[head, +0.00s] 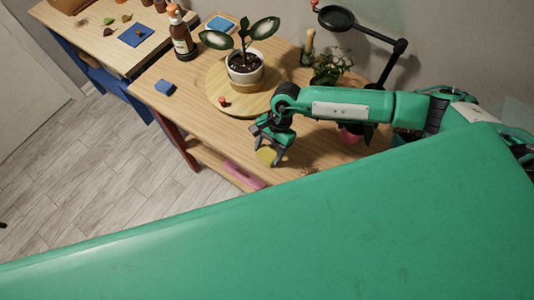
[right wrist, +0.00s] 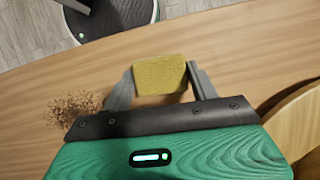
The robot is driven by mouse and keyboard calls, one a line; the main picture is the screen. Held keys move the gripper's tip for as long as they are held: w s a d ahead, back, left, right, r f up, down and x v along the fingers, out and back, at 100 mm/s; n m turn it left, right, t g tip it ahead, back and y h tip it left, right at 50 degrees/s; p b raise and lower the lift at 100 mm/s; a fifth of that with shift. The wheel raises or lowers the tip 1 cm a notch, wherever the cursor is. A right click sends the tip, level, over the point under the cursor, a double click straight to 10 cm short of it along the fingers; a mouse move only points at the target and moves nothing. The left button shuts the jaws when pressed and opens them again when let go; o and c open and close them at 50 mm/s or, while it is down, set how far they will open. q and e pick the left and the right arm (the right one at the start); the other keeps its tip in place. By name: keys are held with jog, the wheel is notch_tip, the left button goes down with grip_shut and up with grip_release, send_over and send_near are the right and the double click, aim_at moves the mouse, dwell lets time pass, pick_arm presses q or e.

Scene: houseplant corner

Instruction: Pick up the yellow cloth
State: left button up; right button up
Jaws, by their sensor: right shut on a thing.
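The yellow cloth (head: 266,155) is a small folded block near the front edge of the wooden table. My right gripper (head: 269,147) is over it, with its fingers pointing down. In the right wrist view the yellow cloth (right wrist: 160,75) sits between the two fingers of my right gripper (right wrist: 160,88), which is shut on it. I cannot tell whether the cloth touches the table. My left gripper is not in view.
A round wooden board (head: 212,86) holds a potted plant (head: 245,70) and a small red thing (head: 223,101). A blue block (head: 165,87) lies at the table's left. A brown bottle (head: 182,38) stands behind. Spilled brown soil (right wrist: 75,107) lies beside the gripper.

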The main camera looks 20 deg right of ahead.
aim_at(268, 152)
jog(key=shift+r, duration=0.55)
notch_tip(268, 152, up, 19)
jog(key=b, duration=0.6)
